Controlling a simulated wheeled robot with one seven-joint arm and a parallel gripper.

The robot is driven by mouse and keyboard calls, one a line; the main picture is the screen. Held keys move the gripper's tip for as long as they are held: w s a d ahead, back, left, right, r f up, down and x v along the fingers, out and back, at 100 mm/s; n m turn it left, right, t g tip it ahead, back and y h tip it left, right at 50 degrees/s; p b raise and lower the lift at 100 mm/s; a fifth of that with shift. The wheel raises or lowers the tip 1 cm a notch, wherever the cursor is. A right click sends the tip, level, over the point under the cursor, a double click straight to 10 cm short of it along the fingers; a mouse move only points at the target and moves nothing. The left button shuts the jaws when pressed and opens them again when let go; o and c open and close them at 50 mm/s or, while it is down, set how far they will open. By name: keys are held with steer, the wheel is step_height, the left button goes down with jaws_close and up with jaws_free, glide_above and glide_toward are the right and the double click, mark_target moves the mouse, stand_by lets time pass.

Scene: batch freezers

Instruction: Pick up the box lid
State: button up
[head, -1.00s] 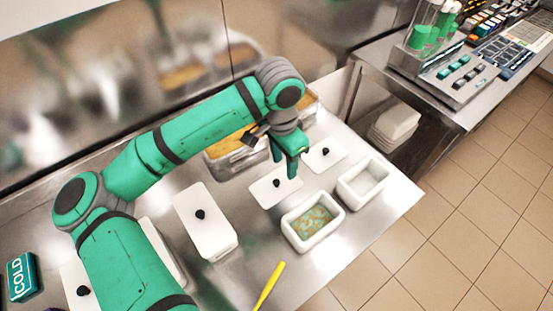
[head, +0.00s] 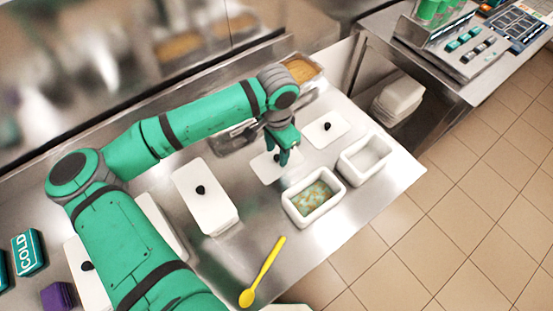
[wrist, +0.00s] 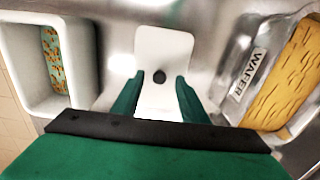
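A flat white box lid (head: 264,169) with a dark round knob lies on the steel counter, partly hidden by my gripper in the head view. In the wrist view the lid (wrist: 164,50) is ahead of the fingers, with its knob lined up between them. My gripper (head: 284,158) points down over the lid. Its two green fingers (wrist: 158,98) are apart, with nothing between them touching. A second white lid (head: 325,128) with a knob lies to the right and behind.
An open white box with speckled filling (head: 314,198) stands in front of the lid, and an empty white box (head: 364,160) is to its right. A closed white box (head: 204,197) stands left. A steel WAFER tray (wrist: 240,85) is close by. A yellow spoon (head: 264,270) lies near the front edge.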

steer(key=shift+f, duration=0.55)
steer(key=shift+s, duration=0.1)
jaws_close()
steer(key=shift+r, duration=0.1)
